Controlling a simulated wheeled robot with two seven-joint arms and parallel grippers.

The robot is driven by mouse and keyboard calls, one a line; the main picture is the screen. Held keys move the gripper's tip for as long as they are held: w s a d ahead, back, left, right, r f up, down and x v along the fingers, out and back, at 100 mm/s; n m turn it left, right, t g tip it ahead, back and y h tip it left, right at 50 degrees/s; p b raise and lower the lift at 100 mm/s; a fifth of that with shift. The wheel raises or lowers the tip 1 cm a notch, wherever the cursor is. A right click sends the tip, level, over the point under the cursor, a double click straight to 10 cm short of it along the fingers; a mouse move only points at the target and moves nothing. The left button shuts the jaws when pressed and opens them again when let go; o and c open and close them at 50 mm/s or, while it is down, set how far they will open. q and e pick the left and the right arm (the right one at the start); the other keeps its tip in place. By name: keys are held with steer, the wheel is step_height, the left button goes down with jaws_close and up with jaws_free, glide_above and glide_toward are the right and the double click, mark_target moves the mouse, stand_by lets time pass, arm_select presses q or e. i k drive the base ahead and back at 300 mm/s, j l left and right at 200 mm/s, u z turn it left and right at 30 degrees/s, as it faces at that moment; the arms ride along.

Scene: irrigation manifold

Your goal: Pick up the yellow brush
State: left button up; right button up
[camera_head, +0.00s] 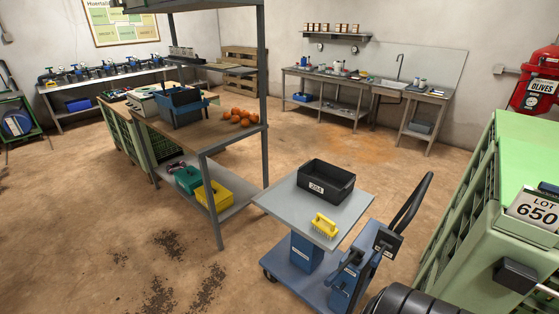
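The yellow brush (325,224) lies on the grey top (285,206) of a blue cart, near its front right edge, with its bristles facing the front. Nothing covers it. A black bin (340,186) with a white label stands behind it on the same top, with a gap between them. Neither of my grippers shows in the head view.
A workbench (205,137) with a tall frame stands to the left. A green crate (500,150) is at right. Floor in front left is open.

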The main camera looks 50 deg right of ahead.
mark_target(326, 227)
steer(key=i+j+z, duration=0.1)
steer(key=i+z, duration=0.25)
steer(key=i+j+z, duration=0.2)
steer(key=i+z, duration=0.15)
steer(key=i, duration=0.2)
steer(key=i+j+z, duration=0.35)
steer(key=i+l, duration=0.05)
